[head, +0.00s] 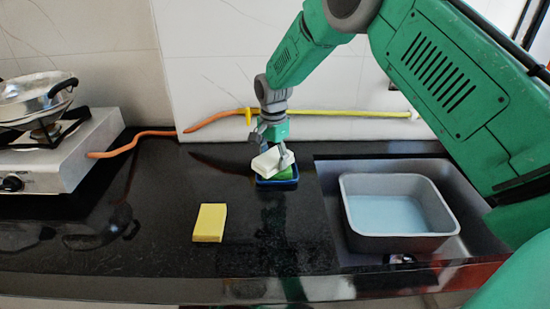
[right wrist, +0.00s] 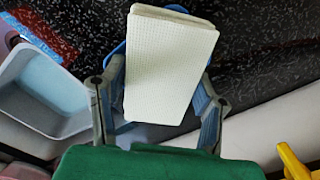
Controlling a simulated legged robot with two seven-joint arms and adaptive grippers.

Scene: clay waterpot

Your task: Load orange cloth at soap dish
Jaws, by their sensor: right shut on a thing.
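My right gripper (head: 272,148) points down and is shut on a pale cream, block-like piece (head: 268,161). The piece is tilted just above a small blue dish (head: 276,183) at the back of the counter. A bit of green (head: 285,173) shows in the dish under it. In the right wrist view the cream piece (right wrist: 170,65) has a fine grid texture and lies between the two fingers. It hides most of the blue dish (right wrist: 117,48) there. Whether it touches the dish I cannot tell. No clearly orange cloth shows. My left gripper is not in view.
A yellow sponge-like block (head: 210,222) lies on the black counter to the front left. A grey basin (head: 400,243) sits in the recess at right. A stove (head: 62,160) with a pan (head: 35,97) stands at left. An orange-yellow hose (head: 215,118) runs along the wall.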

